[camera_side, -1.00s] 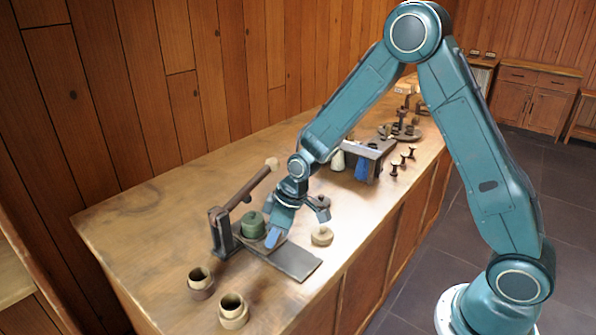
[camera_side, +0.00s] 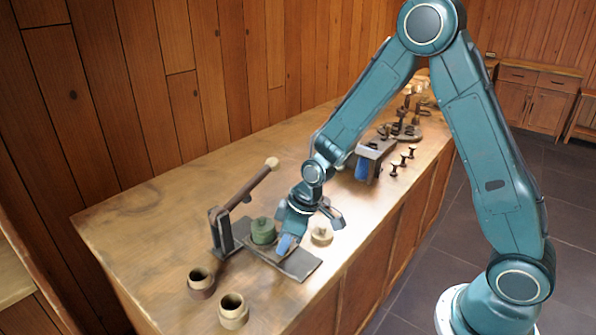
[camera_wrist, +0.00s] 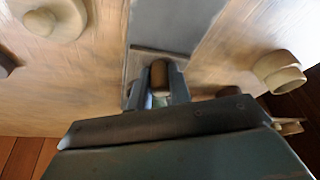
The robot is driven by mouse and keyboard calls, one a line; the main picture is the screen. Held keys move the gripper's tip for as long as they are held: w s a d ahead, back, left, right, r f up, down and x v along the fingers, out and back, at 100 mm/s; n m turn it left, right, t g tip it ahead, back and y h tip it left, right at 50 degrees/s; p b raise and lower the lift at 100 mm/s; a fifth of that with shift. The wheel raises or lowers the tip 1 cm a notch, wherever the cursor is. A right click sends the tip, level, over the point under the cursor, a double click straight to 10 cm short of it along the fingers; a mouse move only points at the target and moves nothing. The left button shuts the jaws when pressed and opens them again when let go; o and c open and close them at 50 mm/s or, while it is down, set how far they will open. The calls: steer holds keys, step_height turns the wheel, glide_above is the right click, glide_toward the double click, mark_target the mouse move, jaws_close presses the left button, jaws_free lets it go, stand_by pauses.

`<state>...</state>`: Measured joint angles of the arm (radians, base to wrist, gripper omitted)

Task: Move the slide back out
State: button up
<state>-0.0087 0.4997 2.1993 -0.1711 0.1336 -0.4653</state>
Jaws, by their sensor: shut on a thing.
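My gripper (camera_side: 286,244) is low over the dark flat track (camera_side: 301,265) in front of the lever press (camera_side: 222,230). In the wrist view the gripper (camera_wrist: 158,88) is shut on a brown upright knob (camera_wrist: 160,72), seemingly the slide's handle. The grey track (camera_wrist: 165,22) runs away beyond it. A green lidded piece (camera_side: 263,231) sits just left of my gripper, between it and the press post, seemingly on the slide. The press's lever arm slopes up to a pale knob (camera_side: 272,162). The slide's body is mostly hidden by my gripper.
A pale round piece (camera_side: 321,236) stands close behind my gripper. Two hollow cups (camera_side: 201,283) (camera_side: 233,311) stand at the bench's front left. A dark stand (camera_side: 376,148) with blue on it and several small dark spools (camera_side: 403,160) are farther back. The bench's left part is clear.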

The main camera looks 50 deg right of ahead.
steer(key=shift+s, duration=2.3)
steer(key=o, duration=0.7)
steer(key=shift+o, duration=0.2)
steer(key=shift+r, duration=0.15)
step_height(320, 180, up, 7)
jaws_close()
